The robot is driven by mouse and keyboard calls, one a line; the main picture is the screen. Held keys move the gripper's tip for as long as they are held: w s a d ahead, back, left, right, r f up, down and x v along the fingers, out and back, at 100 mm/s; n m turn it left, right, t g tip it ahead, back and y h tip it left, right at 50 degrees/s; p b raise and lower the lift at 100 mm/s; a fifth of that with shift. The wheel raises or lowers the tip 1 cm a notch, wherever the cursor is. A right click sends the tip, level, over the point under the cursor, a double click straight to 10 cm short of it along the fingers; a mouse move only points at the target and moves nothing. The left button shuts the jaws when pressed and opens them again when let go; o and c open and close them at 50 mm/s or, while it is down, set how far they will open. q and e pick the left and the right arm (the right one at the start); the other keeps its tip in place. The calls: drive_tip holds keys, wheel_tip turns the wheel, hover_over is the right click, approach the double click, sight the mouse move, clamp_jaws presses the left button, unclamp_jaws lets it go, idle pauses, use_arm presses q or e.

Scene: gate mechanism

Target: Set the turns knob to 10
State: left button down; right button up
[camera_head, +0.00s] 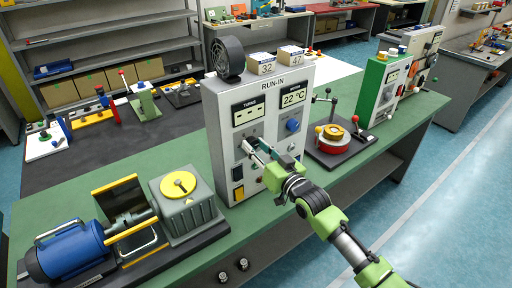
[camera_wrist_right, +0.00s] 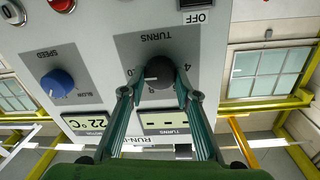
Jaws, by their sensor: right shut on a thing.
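The dark turns knob (camera_wrist_right: 158,72) is on the front panel of the white RUN-IN box (camera_head: 215,110). The right wrist view shows the panel upside down. My right gripper (camera_wrist_right: 158,88) has one finger on each side of the knob and is shut on it. In the head view my right gripper (camera_head: 256,150) reaches the panel below the turns display (camera_head: 247,111) and mostly hides the knob. The turns display shows only dashes. A light pointer mark shows on the knob; the scale is partly hidden by the fingers, so its setting is unclear. My left gripper is out of view.
The blue speed knob (camera_head: 293,125) sits right of the turns knob, below the 22 °C display (camera_head: 293,97). A blue motor (camera_head: 70,250) and a grey gearbox (camera_head: 185,208) stand left of the box. A red and yellow device (camera_head: 333,138) stands to its right.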

drive_tip(key=shift+f, duration=0.1)
drive_tip(key=o, duration=1.1)
drive_tip(key=v, duration=1.2)
